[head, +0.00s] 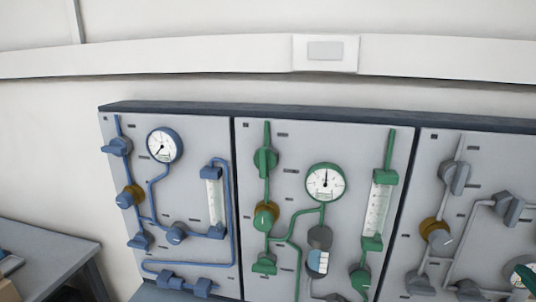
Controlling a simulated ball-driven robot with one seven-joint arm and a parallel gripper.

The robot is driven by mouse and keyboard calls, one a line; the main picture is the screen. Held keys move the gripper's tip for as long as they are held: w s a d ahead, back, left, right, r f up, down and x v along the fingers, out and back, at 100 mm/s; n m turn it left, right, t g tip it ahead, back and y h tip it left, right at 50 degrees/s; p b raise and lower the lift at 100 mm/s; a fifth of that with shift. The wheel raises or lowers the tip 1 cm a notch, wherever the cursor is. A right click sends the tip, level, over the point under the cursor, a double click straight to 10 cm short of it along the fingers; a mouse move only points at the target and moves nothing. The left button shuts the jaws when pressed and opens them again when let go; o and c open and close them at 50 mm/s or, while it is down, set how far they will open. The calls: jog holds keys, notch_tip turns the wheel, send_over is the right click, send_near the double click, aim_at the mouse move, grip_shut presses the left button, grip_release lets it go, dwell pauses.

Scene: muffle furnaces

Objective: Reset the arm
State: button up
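My gripper and arm are not recognisable in the head view, so I cannot see how the arm is posed. A gas panel fills the lower part of the view. Its left section (190,262) carries blue piping and a round gauge (164,145). Its middle section (295,150) carries green piping and another round gauge (325,182). Its right section (495,160) carries grey piping. A grey rounded part with a blue and white block (318,262) sits below the green gauge.
A grey table (45,252) stands at the lower left, with objects at its edge partly cut off. A white wall duct (180,57) with a socket box (325,52) runs above the panel. The floor is hardly visible.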

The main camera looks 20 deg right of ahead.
jog(key=w+a+f+m+g+y, duration=0.2)
jog(key=a+f+m+g+y, duration=0.1)
jog(key=a+f, duration=0.65)
jog(key=w+a+f+m+g+y, duration=0.2)
jog(key=a+f+m+y, duration=0.15)
jog(key=a+f, duration=0.6)
jog(key=s+a+f+m+g+y, duration=0.2)
jog(key=s+a+f+m+g, duration=0.3)
jog(key=s+a+f+g, duration=0.4)
jog(key=s+a+f, duration=0.1)
jog(key=s+f, duration=0.4)
jog(key=f, duration=0.2)
jog(key=shift+a+f, duration=0.2)
jog(key=shift+f, duration=0.15)
jog(key=shift+m, duration=0.25)
